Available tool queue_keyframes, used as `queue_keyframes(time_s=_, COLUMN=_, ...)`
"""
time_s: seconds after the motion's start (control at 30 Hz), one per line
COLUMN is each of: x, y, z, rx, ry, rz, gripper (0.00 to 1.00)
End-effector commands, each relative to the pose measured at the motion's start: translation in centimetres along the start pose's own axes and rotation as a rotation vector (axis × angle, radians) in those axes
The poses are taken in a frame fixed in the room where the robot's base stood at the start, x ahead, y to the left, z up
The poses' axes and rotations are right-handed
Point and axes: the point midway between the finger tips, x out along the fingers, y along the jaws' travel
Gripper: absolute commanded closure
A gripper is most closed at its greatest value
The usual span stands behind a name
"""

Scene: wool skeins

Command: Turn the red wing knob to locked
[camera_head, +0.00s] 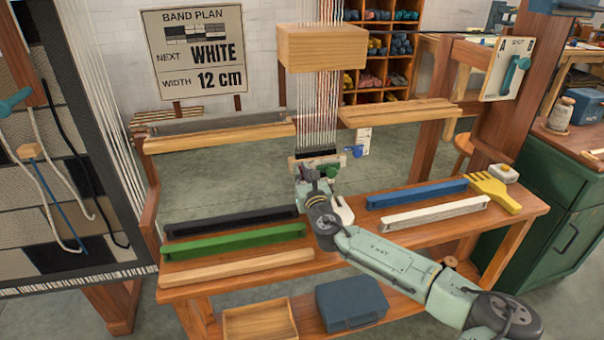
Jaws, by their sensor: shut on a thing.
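My gripper (312,179) is at the small wooden bar (293,162) under the hanging white threads, near the middle of the view. It is shut, and its body and wrist hide what is between its fingers. No red surface shows clearly, so the red wing knob is hidden, most likely behind my fingers; its angle cannot be told. A small green knob (330,171) shows just right of my gripper. A blue knob (353,153) is farther right, beside a white marked plate (364,139).
My forearm crosses the front right of the wooden bench (350,238). Green (235,241), blue (417,193) and white (433,214) bars lie on it, with a yellow comb (495,190). A wooden block (322,47) hangs above.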

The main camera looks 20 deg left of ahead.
Motion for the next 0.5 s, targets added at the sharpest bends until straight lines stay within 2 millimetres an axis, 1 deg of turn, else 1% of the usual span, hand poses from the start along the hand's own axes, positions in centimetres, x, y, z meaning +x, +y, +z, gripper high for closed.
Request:
queue_keyframes(time_s=0.37, x=-0.01, y=-0.05, z=-0.01, rx=0.005, ry=0.0, rz=-0.001, gripper=1.0)
queue_keyframes(time_s=0.5, x=-0.01, y=-0.08, z=-0.07, rx=0.034, ry=0.001, rz=-0.001, gripper=1.0)
